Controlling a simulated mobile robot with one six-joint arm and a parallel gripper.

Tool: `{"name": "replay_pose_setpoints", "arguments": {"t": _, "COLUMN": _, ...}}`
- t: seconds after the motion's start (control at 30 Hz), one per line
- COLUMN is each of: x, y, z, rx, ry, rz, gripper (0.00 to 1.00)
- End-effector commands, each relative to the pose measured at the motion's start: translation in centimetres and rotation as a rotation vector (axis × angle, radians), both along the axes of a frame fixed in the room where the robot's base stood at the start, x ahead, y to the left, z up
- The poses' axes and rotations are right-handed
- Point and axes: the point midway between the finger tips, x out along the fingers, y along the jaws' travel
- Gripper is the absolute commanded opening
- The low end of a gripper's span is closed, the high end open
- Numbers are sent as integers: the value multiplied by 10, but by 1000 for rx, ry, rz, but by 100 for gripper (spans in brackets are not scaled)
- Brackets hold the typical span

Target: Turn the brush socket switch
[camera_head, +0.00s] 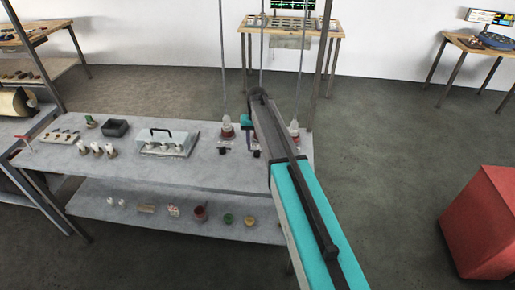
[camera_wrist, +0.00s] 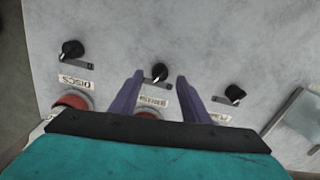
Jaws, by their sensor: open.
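The brush socket switch is a black knob (camera_wrist: 159,72) on the grey bench top in the wrist view, with a label (camera_wrist: 153,101) beside it that appears upside down and seems to read BRUSH. My gripper (camera_wrist: 160,80) is open, its two purple fingers apart, one on each side of this knob in the picture. I cannot tell whether they touch it or how high they are above it. A red socket (camera_wrist: 147,115) is partly hidden behind my gripper body. In the head view my gripper (camera_head: 247,125) is over the right part of the bench.
Similar black knobs sit left, labelled DISCS (camera_wrist: 72,49), and right (camera_wrist: 235,93). A red round socket (camera_wrist: 72,100) is near the left one. A clear-covered case (camera_head: 167,143) and a dark box (camera_head: 115,128) stand farther left on the bench (camera_head: 220,172). A red block (camera_head: 480,220) stands on the floor right.

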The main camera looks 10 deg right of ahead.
Motion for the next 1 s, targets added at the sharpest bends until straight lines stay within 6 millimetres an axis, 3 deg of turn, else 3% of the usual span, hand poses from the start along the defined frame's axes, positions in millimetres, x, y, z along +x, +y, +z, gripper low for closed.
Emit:
{"name": "replay_pose_setpoints", "arguments": {"t": 0.33, "x": 0, "y": -1, "z": -27, "rx": 0, "ry": 0, "rz": -1, "gripper": 43}}
{"name": "replay_pose_setpoints", "arguments": {"t": 0.73, "x": 0, "y": -1, "z": -32, "rx": 0, "ry": 0, "rz": -2, "gripper": 43}}
{"name": "replay_pose_setpoints", "arguments": {"t": 1.0, "x": 0, "y": -2, "z": -32, "rx": 0, "ry": 0, "rz": -2, "gripper": 2}}
